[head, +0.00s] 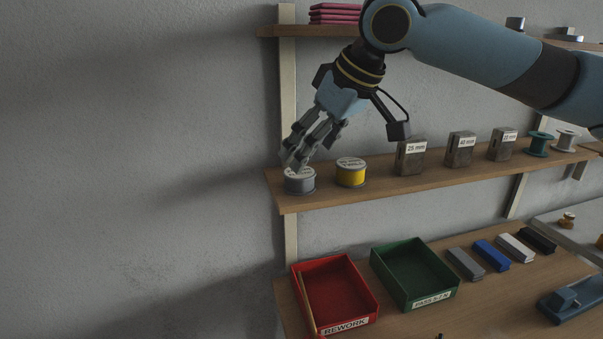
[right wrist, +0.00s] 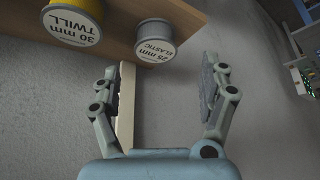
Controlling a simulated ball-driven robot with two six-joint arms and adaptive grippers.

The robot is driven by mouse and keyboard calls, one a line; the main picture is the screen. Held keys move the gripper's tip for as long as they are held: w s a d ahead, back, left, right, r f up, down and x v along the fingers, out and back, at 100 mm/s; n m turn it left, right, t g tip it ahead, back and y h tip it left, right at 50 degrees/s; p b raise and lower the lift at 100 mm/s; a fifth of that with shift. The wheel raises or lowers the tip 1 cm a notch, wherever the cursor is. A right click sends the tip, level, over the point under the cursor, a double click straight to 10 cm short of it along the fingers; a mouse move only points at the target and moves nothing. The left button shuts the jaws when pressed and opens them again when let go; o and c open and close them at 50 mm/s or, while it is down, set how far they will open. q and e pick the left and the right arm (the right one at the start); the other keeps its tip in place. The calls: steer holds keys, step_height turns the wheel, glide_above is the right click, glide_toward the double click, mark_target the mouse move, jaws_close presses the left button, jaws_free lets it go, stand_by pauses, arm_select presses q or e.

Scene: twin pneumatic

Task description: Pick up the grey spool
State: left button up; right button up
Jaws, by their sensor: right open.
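The grey spool (head: 300,184) stands upright at the left end of the middle shelf. In the right wrist view the grey spool (right wrist: 155,40) shows a white label reading "25 mm ELASTIC". My right gripper (head: 297,160) is above it, pointing down, and its fingers cover part of the spool's top in the head view. In the right wrist view my right gripper (right wrist: 160,78) is open and empty, with the spool beyond the fingertips and nothing between the fingers. My left gripper is not in view.
A yellow spool (head: 351,174), labelled "30 mm TWILL", stands close to the right of the grey one on the wooden shelf (head: 390,189). Labelled metal blocks (head: 411,158) stand further right. Below are a red bin (head: 368,287) and a green bin (head: 448,277). Left of the shelf is bare wall.

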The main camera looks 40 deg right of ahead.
mark_target(302, 173)
steer(key=shift+w+a+f, duration=0.2)
steer(key=shift+a+f, duration=0.05)
steer(key=shift+f, duration=0.1)
steer(key=shift+w+d+f, duration=0.1)
steer(key=shift+w+f, duration=0.05)
steer(key=shift+f, duration=0.1)
steer(key=x, duration=0.1)
steer(key=p+x, duration=0.1)
steer(key=x, duration=0.2)
steer(key=shift+w+d, duration=0.1)
steer(key=shift+d, duration=0.25)
steer(key=shift+w+f, duration=0.2)
steer(key=shift+f, duration=0.2)
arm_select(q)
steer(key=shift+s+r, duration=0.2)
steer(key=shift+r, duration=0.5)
arm_select(e)
steer(key=c, duration=0.4)
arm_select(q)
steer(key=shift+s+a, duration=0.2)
arm_select(e)
steer(key=c, duration=0.8)
steer(key=shift+c, duration=0.2)
